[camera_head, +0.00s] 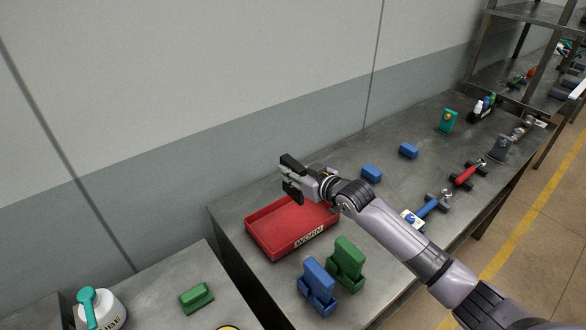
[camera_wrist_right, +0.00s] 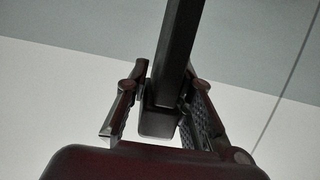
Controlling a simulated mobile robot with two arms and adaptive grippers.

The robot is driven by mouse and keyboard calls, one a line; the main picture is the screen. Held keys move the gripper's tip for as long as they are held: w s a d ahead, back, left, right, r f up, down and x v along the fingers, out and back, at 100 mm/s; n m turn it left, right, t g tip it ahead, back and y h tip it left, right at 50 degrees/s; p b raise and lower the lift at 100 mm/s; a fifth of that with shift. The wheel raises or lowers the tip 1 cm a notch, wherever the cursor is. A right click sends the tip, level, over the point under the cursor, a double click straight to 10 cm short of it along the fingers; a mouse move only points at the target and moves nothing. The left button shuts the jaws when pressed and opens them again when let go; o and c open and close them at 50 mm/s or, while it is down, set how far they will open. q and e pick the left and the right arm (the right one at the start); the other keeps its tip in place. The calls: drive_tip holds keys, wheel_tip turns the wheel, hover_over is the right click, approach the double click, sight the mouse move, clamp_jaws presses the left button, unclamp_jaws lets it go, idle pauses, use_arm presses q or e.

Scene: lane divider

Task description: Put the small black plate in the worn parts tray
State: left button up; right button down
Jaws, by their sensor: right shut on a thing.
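The small black plate (camera_wrist_right: 178,60) shows in the right wrist view as a long dark bar between the two fingers. My right gripper (camera_wrist_right: 163,112) is shut on it. In the head view, my right gripper (camera_head: 291,179) is above the back part of the worn parts tray (camera_head: 262,236), a red open tray with a white "WORN" label on its front. My wrist and forearm hide the tray's back right corner. The visible tray floor is bare. My left gripper is out of view.
Blue (camera_head: 317,285) and green (camera_head: 347,262) holders stand in front of the tray. Two blue blocks (camera_head: 371,173) (camera_head: 408,151) lie behind my forearm. A blue-handled tool (camera_head: 432,206) and a red-handled tool (camera_head: 467,174) lie to the right. A wall (camera_head: 200,110) rises behind.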

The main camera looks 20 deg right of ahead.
sight(293, 197)
wheel_tip(293, 197, down, 4)
drive_tip(key=shift+r+b, duration=0.1)
drive_tip(key=shift+b, duration=0.95)
use_arm(q)
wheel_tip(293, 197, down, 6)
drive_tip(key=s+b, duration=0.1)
drive_tip(key=b, duration=0.2)
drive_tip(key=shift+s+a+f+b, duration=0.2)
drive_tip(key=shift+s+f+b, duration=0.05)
drive_tip(key=shift+b, duration=0.15)
use_arm(e)
drive_tip(key=shift+f, duration=2.9)
drive_tip(key=c, duration=1.3)
unclamp_jaws()
wheel_tip(293, 197, up, 10)
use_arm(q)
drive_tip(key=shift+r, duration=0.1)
